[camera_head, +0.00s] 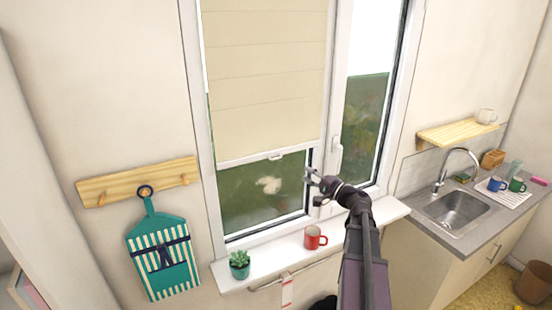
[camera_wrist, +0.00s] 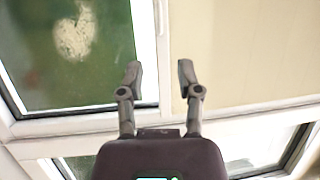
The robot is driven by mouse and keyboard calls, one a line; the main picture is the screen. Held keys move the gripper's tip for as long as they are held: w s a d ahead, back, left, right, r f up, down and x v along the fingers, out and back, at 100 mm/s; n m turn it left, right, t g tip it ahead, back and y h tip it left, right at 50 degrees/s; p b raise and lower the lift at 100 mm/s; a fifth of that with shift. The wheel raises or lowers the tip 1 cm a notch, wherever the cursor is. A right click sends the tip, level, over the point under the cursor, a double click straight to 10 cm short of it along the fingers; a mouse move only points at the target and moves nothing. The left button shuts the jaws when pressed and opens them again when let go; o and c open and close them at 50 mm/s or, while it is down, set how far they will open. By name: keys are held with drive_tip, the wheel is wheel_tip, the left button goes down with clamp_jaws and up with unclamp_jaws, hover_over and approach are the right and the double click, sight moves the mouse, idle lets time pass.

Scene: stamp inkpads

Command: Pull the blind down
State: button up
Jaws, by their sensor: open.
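The beige blind (camera_head: 265,75) covers the upper part of the left window pane. Its white bottom bar (camera_head: 240,158) hangs level, with a small handle tab (camera_head: 275,157) near its middle. My gripper (camera_head: 311,177) is open and empty, to the right of the tab and slightly below it. In the wrist view, turned on its side, the blind (camera_wrist: 235,50) fills the right, and its bar (camera_wrist: 166,65) runs up between my open fingertips (camera_wrist: 160,75). The tab (camera_wrist: 157,12) shows near the top edge, beyond my fingers. No contact is visible.
A red mug (camera_head: 315,238) and a potted succulent (camera_head: 239,264) stand on the white sill (camera_head: 275,256). A window handle (camera_head: 337,152) sits right of my gripper on the frame. A teal apron (camera_head: 160,250) hangs at left, and a sink (camera_head: 455,211) is at right.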

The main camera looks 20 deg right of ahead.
drive_tip(key=p+x, duration=0.1)
drive_tip(key=x, duration=1.3)
drive_tip(key=shift+p, duration=0.35)
drive_tip(key=shift+s+d, duration=0.1)
